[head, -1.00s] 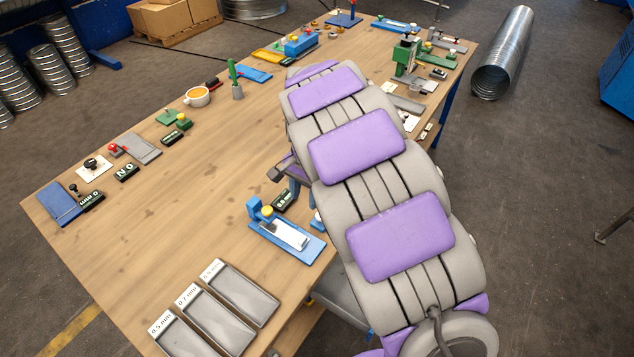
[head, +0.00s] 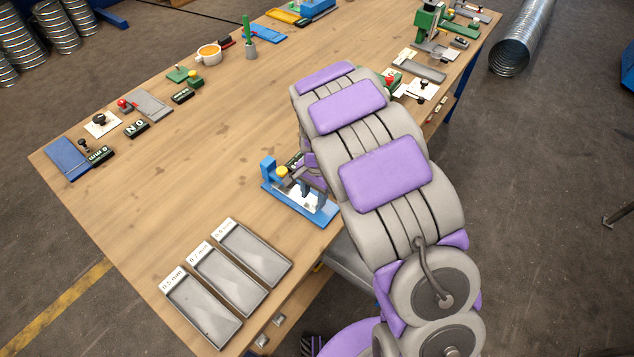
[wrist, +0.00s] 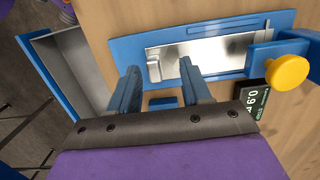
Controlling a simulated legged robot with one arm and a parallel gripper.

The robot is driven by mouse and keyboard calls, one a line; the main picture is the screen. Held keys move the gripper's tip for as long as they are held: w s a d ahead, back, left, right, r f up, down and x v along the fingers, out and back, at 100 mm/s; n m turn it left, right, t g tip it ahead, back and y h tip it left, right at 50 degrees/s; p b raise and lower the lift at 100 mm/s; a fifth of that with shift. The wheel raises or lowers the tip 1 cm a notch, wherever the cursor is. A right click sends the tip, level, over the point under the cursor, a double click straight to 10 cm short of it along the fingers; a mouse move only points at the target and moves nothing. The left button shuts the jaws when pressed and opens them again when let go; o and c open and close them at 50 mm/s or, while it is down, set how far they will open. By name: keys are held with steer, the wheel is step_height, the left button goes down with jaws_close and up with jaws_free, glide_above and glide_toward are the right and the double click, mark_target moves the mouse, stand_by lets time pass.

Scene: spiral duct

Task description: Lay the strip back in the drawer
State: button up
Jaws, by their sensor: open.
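The bright metal strip (wrist: 210,50) lies on a blue gauge fixture (wrist: 272,22) with a yellow knob (wrist: 290,72) in the wrist view. The strip (head: 303,198) and fixture (head: 268,172) also show in the head view, partly hidden by my arm and gripper. An open blue-edged drawer (wrist: 72,62) with a grey inside is at the left of the wrist view, below the table edge; it looks empty where visible.
A small dark display (wrist: 253,100) reads 0.9 beside the fixture. Three grey labelled trays (head: 230,275) lie at the near table edge, left of the fixture. The table middle is clear.

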steer(key=shift+f, duration=0.6)
steer(key=shift+d+f, duration=0.2)
steer(key=shift+f, duration=0.05)
steer(key=shift+d+f, duration=0.2)
steer(key=shift+d, duration=0.45)
steer(key=shift+a, duration=0.45)
steer(key=shift+c, duration=0.8)
steer(key=shift+s+a, duration=0.1)
steer(key=shift+a, duration=0.2)
steer(key=c, duration=0.3)
steer(key=shift+d, duration=0.45)
jaws_close()
steer(key=shift+c, duration=0.8)
jaws_free()
steer(key=shift+d, duration=0.1)
steer(key=shift+a, duration=0.3)
jaws_close()
